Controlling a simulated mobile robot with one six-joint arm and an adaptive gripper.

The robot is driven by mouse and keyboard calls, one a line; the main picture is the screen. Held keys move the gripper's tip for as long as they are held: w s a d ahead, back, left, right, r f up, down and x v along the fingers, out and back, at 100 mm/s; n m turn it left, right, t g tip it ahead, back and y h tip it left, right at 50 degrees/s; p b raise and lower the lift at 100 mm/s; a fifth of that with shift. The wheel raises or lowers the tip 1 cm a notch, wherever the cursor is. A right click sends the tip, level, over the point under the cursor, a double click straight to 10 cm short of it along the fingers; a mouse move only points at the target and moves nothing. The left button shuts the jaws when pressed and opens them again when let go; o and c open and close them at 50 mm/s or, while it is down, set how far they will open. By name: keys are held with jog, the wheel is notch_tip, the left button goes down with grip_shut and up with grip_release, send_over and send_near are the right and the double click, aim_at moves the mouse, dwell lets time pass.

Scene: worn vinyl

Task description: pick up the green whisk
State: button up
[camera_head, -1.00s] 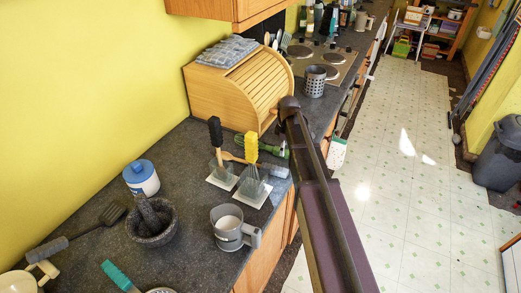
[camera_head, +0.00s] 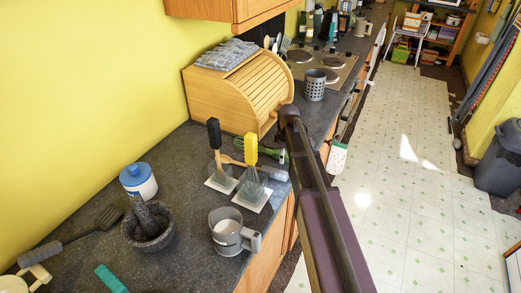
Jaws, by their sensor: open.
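A green-handled utensil (camera_head: 274,156) lies on the dark counter, in front of the wooden bread box and behind the two upright whisks. It appears to be the green whisk, but its other end is partly hidden and hard to make out. One upright whisk has a black handle (camera_head: 214,134) and the other a yellow handle (camera_head: 251,148); each stands on a small white square. My dark arm crosses the view from the bottom right up to beside the bread box, close to the right of the green handle. My gripper is not in view.
The bread box (camera_head: 232,88) stands behind. A wooden-handled tool lies among the whisks. A metal sifter mug (camera_head: 226,232), a stone mortar (camera_head: 149,238), a blue-lidded jar (camera_head: 138,180) and a teal handle (camera_head: 111,280) are nearer. A perforated metal holder (camera_head: 315,88) stands beyond my arm.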

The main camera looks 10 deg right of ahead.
grip_shut()
jog(key=shift+r, duration=0.2)
notch_tip(320, 180, up, 10)
jog(key=p, duration=1)
jog(key=shift+f, duration=0.4)
dwell(0.5)
jog(key=shift+s, duration=0.1)
